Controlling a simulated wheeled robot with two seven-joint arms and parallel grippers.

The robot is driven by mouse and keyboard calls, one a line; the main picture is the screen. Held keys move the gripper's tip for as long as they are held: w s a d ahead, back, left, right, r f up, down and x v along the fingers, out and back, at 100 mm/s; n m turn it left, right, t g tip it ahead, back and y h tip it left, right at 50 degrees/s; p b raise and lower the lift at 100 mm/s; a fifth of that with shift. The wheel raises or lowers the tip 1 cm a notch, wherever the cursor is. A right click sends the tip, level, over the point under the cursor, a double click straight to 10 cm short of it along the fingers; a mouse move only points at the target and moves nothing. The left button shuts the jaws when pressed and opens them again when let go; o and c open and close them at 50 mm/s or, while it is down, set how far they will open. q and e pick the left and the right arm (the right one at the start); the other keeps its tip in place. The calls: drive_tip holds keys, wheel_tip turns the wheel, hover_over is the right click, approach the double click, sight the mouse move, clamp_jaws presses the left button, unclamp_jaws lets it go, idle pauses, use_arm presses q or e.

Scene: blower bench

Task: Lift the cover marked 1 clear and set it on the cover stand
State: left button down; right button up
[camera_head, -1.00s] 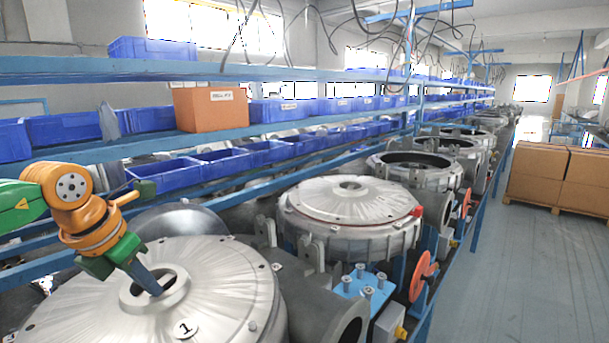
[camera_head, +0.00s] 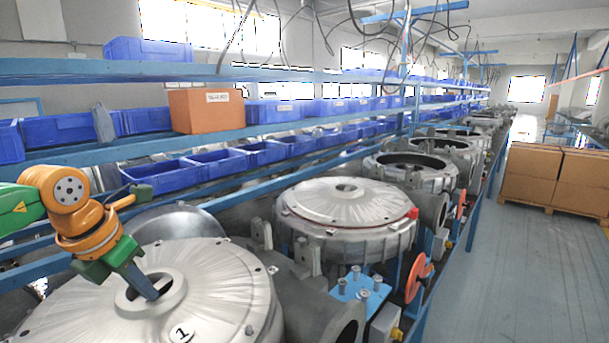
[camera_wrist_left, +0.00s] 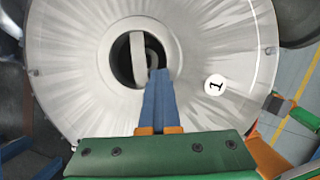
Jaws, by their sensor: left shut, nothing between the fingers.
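The cover marked 1 (camera_head: 222,285) is a broad, round silver lid at the lower left of the head view, seated on a blower housing. It has a raised hub with a round hole, and a white disc with the number 1. It fills much of the left wrist view (camera_wrist_left: 75,60), where a pale bar crosses the hole. My left gripper (camera_head: 148,290) is shut and empty, its blue fingers pointing down at the hub hole. In the left wrist view the fingertips (camera_wrist_left: 158,76) overlap the hole's near edge; I cannot tell whether they touch. I cannot identify the cover stand.
A second silver-covered housing (camera_head: 345,203) stands behind to the right. Between them is a blue plate (camera_head: 352,287) with several metal posts. Open housings continue along the bench. Shelves hold blue bins (camera_head: 165,175) and an orange-brown box (camera_head: 206,110).

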use_arm(q)
drive_tip(key=shift+s+a+f+g+p, duration=0.15)
drive_tip(key=shift+f+g+p, duration=0.15)
drive_tip(key=shift+f+p, duration=0.2)
use_arm(e)
drive_tip(key=shift+w+r, duration=0.1)
drive_tip(key=shift+r, duration=0.1)
use_arm(q)
drive_tip(key=shift+r, duration=0.1)
use_arm(e)
drive_tip(key=shift+w, duration=0.25)
use_arm(q)
drive_tip(key=shift+w+r, duration=0.15)
drive_tip(key=shift+w, duration=0.1)
use_arm(e)
drive_tip(key=shift+w, duration=0.1)
